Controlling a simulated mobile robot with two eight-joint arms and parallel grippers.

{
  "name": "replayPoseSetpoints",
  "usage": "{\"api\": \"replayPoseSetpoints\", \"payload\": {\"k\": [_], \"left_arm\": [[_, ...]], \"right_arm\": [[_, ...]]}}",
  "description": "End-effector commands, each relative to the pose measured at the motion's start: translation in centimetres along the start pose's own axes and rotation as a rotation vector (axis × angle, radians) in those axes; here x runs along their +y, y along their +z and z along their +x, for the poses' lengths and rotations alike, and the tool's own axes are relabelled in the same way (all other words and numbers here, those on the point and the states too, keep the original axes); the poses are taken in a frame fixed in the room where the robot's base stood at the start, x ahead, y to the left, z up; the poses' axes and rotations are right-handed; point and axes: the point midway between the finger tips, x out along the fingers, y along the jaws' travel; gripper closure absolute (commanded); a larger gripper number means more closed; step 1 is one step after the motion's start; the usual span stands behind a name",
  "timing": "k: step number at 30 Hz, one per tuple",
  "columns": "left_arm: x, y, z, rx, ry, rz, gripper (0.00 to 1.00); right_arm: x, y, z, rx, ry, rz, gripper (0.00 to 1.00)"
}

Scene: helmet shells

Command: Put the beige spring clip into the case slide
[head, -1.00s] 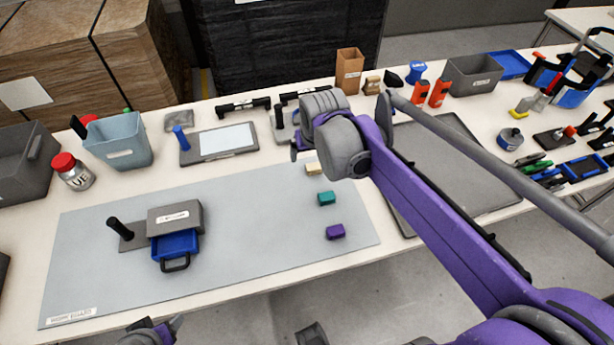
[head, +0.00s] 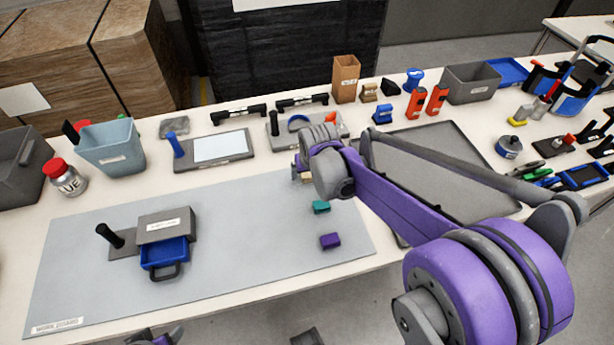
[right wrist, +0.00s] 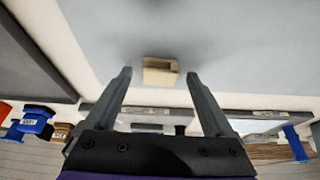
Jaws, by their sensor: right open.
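The beige spring clip (head: 307,178) lies on the grey work mat (head: 100,215), partly hidden behind my right wrist in the head view. In the right wrist view the clip (right wrist: 160,72) sits between and beyond the fingertips of my right gripper (right wrist: 158,76), which is open, empty and apart from it. The case slide (head: 165,254) is a blue tray with a dark handle. It sticks out of the front of the grey case (head: 166,225) on the mat's left side. My left gripper (head: 160,337) shows only partly at the bottom edge.
A teal clip (head: 321,207) and a purple clip (head: 330,241) lie on the mat near the beige one. A black upright handle (head: 110,235) stands left of the case. A large dark tray (head: 450,155) lies to the right. The mat between case and clips is clear.

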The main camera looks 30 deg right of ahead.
Motion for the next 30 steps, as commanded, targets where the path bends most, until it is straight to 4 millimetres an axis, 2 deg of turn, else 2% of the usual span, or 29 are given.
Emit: {"api": "replayPoseSetpoints", "payload": {"k": [4,5,19,26,30], "left_arm": [[0.0,0.0,0.0,0.000,0.000,0.000,0.36],[0.0,0.0,0.0,0.000,0.000,0.000,0.36],[0.0,0.0,0.0,0.000,0.000,0.000,0.36],[0.0,0.0,-0.1,0.000,0.000,0.000,0.36],[0.0,-0.2,-0.3,0.001,0.000,0.000,0.36]], "right_arm": [[0.0,0.0,0.0,0.000,0.000,0.000,0.12],[0.0,0.0,0.0,0.000,0.000,0.000,0.16],[0.0,0.0,-0.1,0.000,0.000,0.000,1.00],[0.0,-0.1,-0.2,0.000,0.000,0.000,1.00],[0.0,-0.6,-1.6,0.000,0.000,0.000,1.00]]}}
